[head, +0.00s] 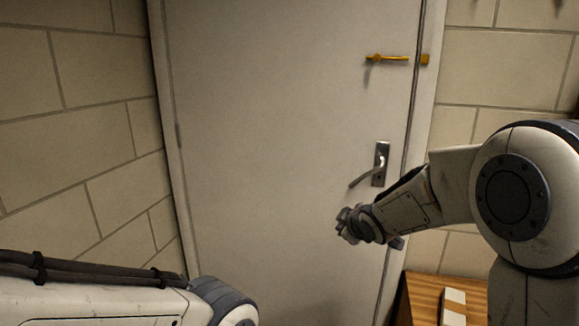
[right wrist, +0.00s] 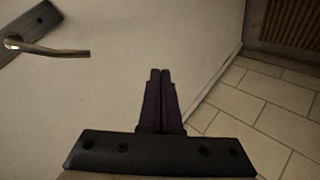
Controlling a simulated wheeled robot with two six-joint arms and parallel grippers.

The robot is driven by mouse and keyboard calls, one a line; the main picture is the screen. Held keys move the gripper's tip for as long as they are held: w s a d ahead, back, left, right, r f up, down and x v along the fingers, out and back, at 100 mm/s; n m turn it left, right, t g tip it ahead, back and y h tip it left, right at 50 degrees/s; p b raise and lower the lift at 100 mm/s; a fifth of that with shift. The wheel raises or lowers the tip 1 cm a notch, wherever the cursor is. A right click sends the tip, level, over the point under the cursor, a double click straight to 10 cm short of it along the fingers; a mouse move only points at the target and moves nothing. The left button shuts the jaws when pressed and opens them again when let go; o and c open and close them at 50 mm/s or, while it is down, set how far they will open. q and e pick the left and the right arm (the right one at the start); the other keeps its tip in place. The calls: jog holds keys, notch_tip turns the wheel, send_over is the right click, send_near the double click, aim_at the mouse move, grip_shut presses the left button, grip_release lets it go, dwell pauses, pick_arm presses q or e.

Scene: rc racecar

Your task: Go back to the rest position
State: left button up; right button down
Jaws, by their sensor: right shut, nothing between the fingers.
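My right gripper (head: 346,226) is in front of the door, a little below and to the left of the metal door handle (head: 371,171). In the right wrist view its two fingers (right wrist: 160,74) are pressed together with nothing between them. The handle also shows in the upper left of the right wrist view (right wrist: 50,50), apart from the fingers. The white door (head: 290,120) looks closed in its frame. My left arm comes in at the lower left of the head view, but its gripper is not visible.
A brass bolt (head: 388,58) sits high on the door's right side. A small wooden table (head: 425,288) with a white object (head: 453,308) stands at the lower right. Brick walls (head: 70,110) flank the door. The right wrist view shows a tiled floor (right wrist: 265,105) and a slatted panel (right wrist: 290,22).

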jog(key=s+a+f+m+g, duration=0.1)
jog(key=s+a+f+g, duration=0.2)
jog(key=s, duration=0.6)
jog(key=s+a+f+m+g, duration=0.1)
jog(key=s+a+m+g, duration=0.1)
jog(key=s+a, duration=0.5)
jog(key=s+d+f+m+g, duration=0.1)
jog(key=s+g, duration=0.2)
jog(key=s, duration=0.8)
jog(key=s+f+g, duration=0.2)
jog(key=s+g, duration=0.1)
jog(key=s, duration=0.9)
notch_tip(320, 180, up, 17)
jog(key=p, duration=1.7)
jog(key=shift+d+h, duration=0.15)
jog(key=shift+h, duration=0.15)
jog(key=shift+w, duration=0.1)
